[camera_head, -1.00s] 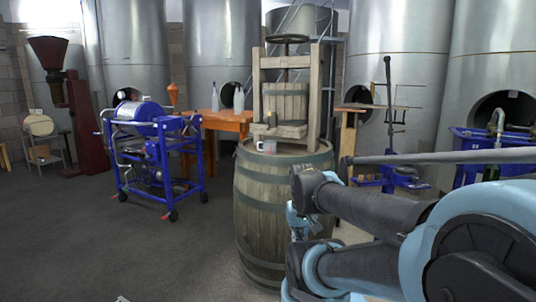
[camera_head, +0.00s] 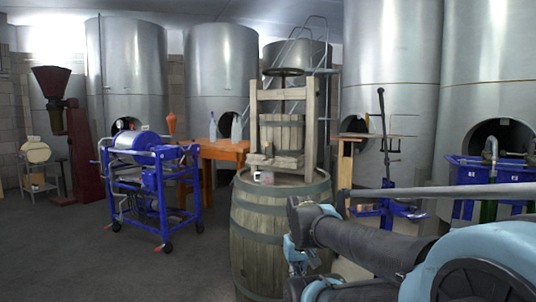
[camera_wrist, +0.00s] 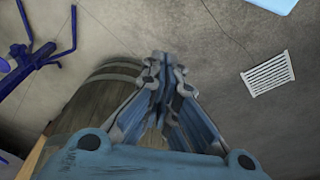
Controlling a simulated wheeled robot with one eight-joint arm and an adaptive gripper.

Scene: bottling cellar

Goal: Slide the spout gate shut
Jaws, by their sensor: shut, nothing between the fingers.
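A wooden basket press (camera_head: 282,130) stands upright on a barrel (camera_head: 262,235) in the middle of the head view. A small pale mug (camera_head: 262,177) stands on the barrel top, at the front of the press below its wooden tray (camera_head: 276,160). The spout and its gate are too small to make out for certain near the mug. My gripper (camera_wrist: 163,62) is shut and empty in the wrist view, with the barrel (camera_wrist: 85,92) beyond it to the left. In the head view my arm is at the lower right, in front of the barrel's right side.
A blue wheeled machine (camera_head: 150,185) stands left of the barrel. An orange table (camera_head: 226,151) with bottles is behind. A blue stand (camera_head: 385,207) is to the right. Open floor (camera_head: 90,265) lies at front left. A floor grate (camera_wrist: 268,74) shows in the wrist view.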

